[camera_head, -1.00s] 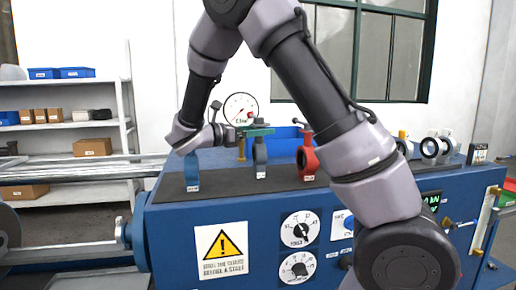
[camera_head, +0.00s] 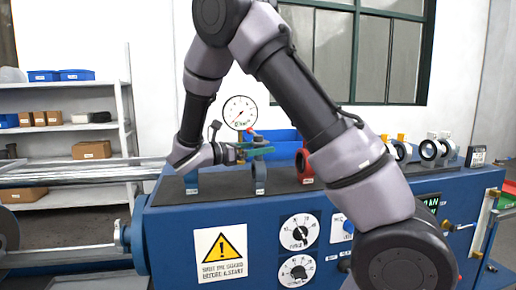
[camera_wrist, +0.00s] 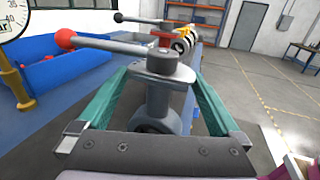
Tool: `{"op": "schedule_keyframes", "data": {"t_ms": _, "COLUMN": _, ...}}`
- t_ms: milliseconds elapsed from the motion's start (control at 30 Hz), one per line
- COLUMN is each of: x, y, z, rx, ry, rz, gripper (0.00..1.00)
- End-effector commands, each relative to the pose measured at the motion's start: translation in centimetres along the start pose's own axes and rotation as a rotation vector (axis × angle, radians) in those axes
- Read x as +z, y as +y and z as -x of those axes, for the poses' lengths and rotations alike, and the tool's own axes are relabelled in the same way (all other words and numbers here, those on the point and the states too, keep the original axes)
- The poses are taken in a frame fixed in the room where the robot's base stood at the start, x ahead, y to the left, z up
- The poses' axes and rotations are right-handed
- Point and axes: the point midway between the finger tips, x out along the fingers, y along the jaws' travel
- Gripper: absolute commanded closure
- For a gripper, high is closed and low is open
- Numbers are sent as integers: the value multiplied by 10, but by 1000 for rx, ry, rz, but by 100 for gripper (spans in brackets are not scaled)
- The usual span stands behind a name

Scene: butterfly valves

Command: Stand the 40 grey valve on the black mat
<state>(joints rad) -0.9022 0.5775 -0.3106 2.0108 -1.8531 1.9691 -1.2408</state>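The grey valve (camera_head: 259,174) is upright over the black mat (camera_head: 225,187), with its foot near the mat's front edge. I cannot tell whether the foot touches the mat. In the wrist view the valve (camera_wrist: 157,103) shows its lever with a red knob pointing left. My gripper (camera_head: 262,152) is at the valve's top. In the wrist view its green fingers (camera_wrist: 158,82) lie on both sides of the valve's upper flange and appear closed on it. The label is too small to read.
A blue valve (camera_head: 191,181) stands to the left and a red valve (camera_head: 305,166) to the right, partly behind my arm. More valves (camera_head: 428,150) stand farther right. A blue bin (camera_head: 283,143) and a gauge (camera_head: 239,112) are behind. Bare mat lies between the blue and grey valves.

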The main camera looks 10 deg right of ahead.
Motion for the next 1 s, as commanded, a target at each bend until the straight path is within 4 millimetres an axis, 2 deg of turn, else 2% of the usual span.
{"op": "schedule_keyframes", "data": {"t_ms": 267, "x": 3, "y": 0, "z": 5, "rx": 2, "ry": 0, "rz": 0, "gripper": 0}}
{"op": "schedule_keyframes", "data": {"t_ms": 367, "x": 3, "y": 1, "z": 21, "rx": 4, "ry": 0, "rz": 0, "gripper": 0}}
{"op": "schedule_keyframes", "data": {"t_ms": 700, "x": 3, "y": 0, "z": 93, "rx": 5, "ry": -1, "rz": -1, "gripper": 0}}
{"op": "schedule_keyframes", "data": {"t_ms": 833, "x": 3, "y": 0, "z": 110, "rx": 2, "ry": -1, "rz": -1, "gripper": 0}}
{"op": "schedule_keyframes", "data": {"t_ms": 1000, "x": 3, "y": 0, "z": 120, "rx": 0, "ry": -1, "rz": 0, "gripper": 0}}
